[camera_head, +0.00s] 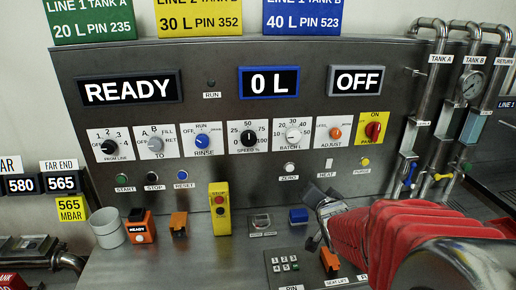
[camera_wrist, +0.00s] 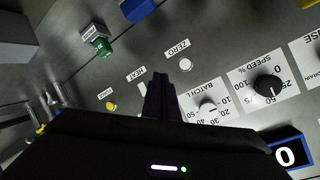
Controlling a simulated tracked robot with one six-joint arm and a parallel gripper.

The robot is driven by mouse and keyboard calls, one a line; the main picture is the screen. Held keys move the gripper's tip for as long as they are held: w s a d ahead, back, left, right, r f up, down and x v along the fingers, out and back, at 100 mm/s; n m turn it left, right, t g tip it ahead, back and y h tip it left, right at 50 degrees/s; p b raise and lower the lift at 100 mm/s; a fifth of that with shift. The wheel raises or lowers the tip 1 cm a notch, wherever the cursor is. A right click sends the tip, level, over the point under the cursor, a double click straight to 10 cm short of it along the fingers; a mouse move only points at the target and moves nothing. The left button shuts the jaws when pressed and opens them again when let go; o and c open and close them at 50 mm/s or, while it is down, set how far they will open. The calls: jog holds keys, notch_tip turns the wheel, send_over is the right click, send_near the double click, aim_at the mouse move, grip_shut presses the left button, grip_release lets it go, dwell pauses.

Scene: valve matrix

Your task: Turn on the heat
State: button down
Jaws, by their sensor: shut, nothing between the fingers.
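The HEAT control (camera_head: 327,164) is a small pale switch on the grey panel, between the white ZERO button (camera_head: 290,167) and the yellow PURGE button (camera_head: 365,162). My gripper (camera_head: 322,207) is just below it in the head view; its fingertips are hard to make out there. In the wrist view my gripper's dark fingers (camera_wrist: 160,78) are together and empty, beside the HEAT label. They partly hide the HEAT switch (camera_wrist: 141,90); I cannot tell its position or whether the fingers touch the panel. The display above (camera_head: 355,81) reads OFF.
Pipes with valves (camera_head: 411,175) are at right.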

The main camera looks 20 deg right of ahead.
jog(key=s+d+f+m+t, duration=0.1)
jog(key=s+d+m+t, duration=0.1)
jog(key=d+m+t, duration=0.1)
jog(key=s+d+f+m+t, duration=0.1)
jog(key=s+d+m+t, duration=0.1)
jog(key=d+m, duration=0.3)
jog(key=shift+s+d+f+m+t, duration=0.35)
jog(key=shift+d+t, duration=0.35)
jog(key=shift+d, duration=0.45)
jog(key=shift+w+r, duration=0.1)
jog(key=shift+w, duration=0.15)
